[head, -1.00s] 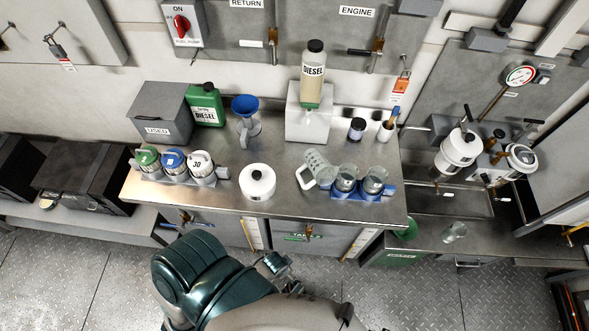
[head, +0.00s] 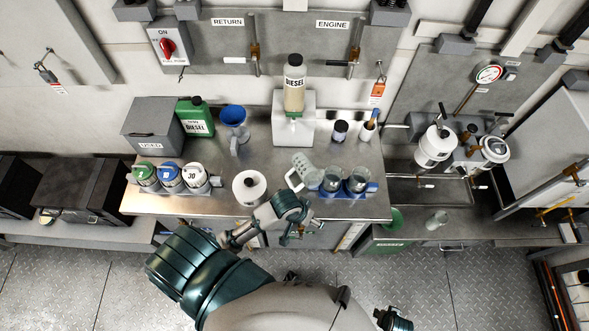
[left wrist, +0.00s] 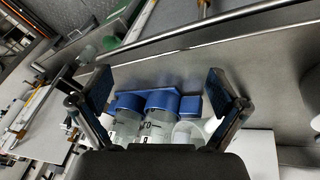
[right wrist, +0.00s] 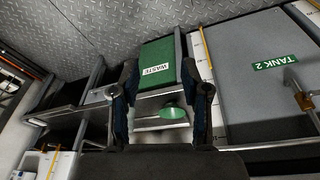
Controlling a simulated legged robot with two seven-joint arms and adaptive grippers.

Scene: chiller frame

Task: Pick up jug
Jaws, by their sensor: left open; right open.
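The jug (head: 303,166) is a pale translucent vessel with a handle. In the head view it stands on the steel counter at the left end of a blue rack (head: 328,190) holding two clear beakers. The left wrist view shows the jug (left wrist: 187,133) partly hidden by the gripper body, beside the blue-rimmed beakers. My left gripper (head: 292,208) is at the counter's front edge, just short of the jug. Its spread fingers (left wrist: 163,88) are open and empty.
A white round container (head: 249,188) stands left of my left gripper. A sink (head: 430,188) lies to the right.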

